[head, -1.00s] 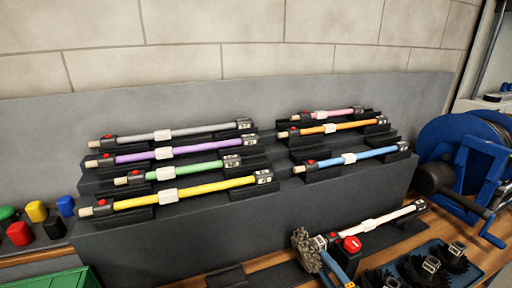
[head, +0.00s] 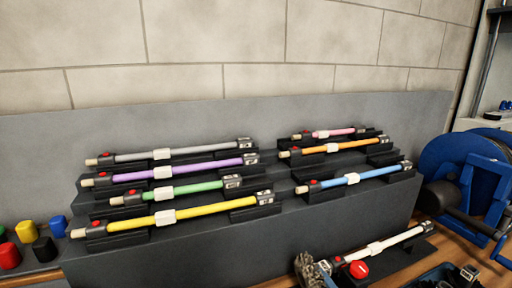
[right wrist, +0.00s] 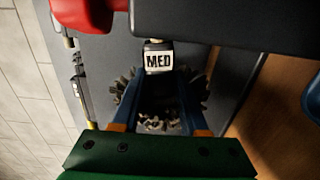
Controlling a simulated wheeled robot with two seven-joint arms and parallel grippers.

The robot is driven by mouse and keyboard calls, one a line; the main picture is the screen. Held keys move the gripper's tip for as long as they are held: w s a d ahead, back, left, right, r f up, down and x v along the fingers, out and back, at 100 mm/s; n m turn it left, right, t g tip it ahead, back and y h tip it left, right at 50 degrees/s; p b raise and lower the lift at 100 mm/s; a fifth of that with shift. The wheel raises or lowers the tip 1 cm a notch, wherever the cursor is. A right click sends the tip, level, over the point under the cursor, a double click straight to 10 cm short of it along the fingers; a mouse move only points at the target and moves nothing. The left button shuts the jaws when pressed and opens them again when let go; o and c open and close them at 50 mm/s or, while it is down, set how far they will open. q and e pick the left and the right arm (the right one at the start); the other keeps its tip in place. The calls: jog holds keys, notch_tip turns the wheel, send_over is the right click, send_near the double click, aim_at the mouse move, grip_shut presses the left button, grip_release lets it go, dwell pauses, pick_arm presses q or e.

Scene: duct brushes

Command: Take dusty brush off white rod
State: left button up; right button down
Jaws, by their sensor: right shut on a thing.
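The dusty brush (head: 307,268), grey and bristly, is at the left end of the white rod (head: 400,239), which lies in a dark holder beside a red button (head: 357,270). My right gripper (head: 325,272) is at the brush, partly cut off by the bottom edge. In the right wrist view its blue fingers (right wrist: 160,103) are shut on the dusty brush (right wrist: 205,92), below a "MED" label (right wrist: 158,62). Whether brush and rod are still joined cannot be told. My left gripper is not in view.
A stepped grey rack (head: 190,250) holds several coloured rods, such as the yellow rod (head: 205,211) and blue rod (head: 350,180). Dark brushes (head: 466,274) lie at the lower right. A blue reel (head: 450,160) stands at right, coloured caps (head: 43,249) at left.

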aim_at(303, 286)
jog(key=shift+s+a+p, duration=0.15)
jog(key=shift+s+a, duration=0.15)
jog(key=shift+a, duration=0.5)
jog(key=shift+s+a+p, duration=0.15)
jog(key=shift+s+a, duration=0.1)
jog(key=shift+a, duration=0.5)
jog(key=shift+s+a+p, duration=0.15)
jog(key=shift+s+a, duration=0.15)
jog(key=shift+a, duration=0.5)
jog(key=r+p, duration=0.2)
jog(key=a+r+p, duration=0.1)
jog(key=r+p, duration=0.5)
jog(key=shift+s+a+r, duration=0.1)
jog(key=shift+s+a, duration=0.1)
jog(key=shift+s, duration=0.05)
